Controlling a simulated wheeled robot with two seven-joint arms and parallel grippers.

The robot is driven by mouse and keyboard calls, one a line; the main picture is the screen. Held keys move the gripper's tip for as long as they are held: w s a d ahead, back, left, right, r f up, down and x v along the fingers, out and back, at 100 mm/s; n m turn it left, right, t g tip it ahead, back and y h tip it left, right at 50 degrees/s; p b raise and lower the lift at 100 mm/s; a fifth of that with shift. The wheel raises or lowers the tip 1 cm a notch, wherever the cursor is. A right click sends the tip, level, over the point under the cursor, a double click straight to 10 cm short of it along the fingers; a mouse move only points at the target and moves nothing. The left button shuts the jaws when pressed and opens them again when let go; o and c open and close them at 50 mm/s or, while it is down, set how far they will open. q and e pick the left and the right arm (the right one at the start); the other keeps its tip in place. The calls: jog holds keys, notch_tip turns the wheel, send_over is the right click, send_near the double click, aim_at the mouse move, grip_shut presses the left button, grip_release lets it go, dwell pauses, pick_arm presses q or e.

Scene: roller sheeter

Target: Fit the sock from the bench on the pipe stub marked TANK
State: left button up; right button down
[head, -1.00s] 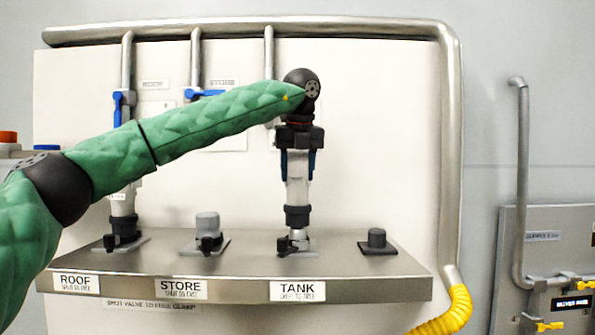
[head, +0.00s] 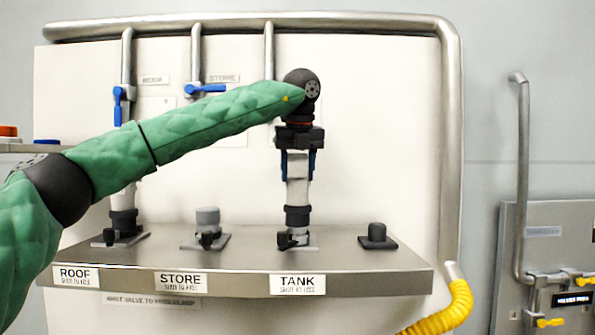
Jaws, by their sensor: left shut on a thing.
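My left gripper (head: 298,164) points down above the TANK station and is shut on the sock (head: 297,192), a pale upright sleeve with a dark cuff at its lower end. The cuff is right over the pipe stub marked TANK (head: 299,240). Only a little of the stub's base and a dark clamp (head: 287,240) show below the cuff. I cannot tell how far the sock is around the stub. The TANK label (head: 297,284) is on the shelf's front edge. My right gripper is not in view.
On the shelf (head: 340,258), the ROOF stub carries a dark-cuffed sleeve (head: 123,222), partly behind my arm. A grey stub (head: 207,219) stands at STORE. A short dark stub (head: 377,234) stands right of TANK. A yellow hose (head: 450,310) hangs at right.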

aim_at(299, 158)
pick_arm(q)
jog(key=shift+f+b, duration=0.75)
jog(key=shift+f, duration=0.15)
dwell(0.4)
jog(key=o, duration=1.5)
jog(key=shift+s+r+b, duration=0.1)
jog(key=shift+r+b, duration=0.25)
jog(key=shift+r, duration=0.15)
jog(key=b+v, duration=0.2)
jog(key=v, duration=0.3)
jog(key=shift+s+r, duration=0.1)
jog(key=shift+v, duration=0.8)
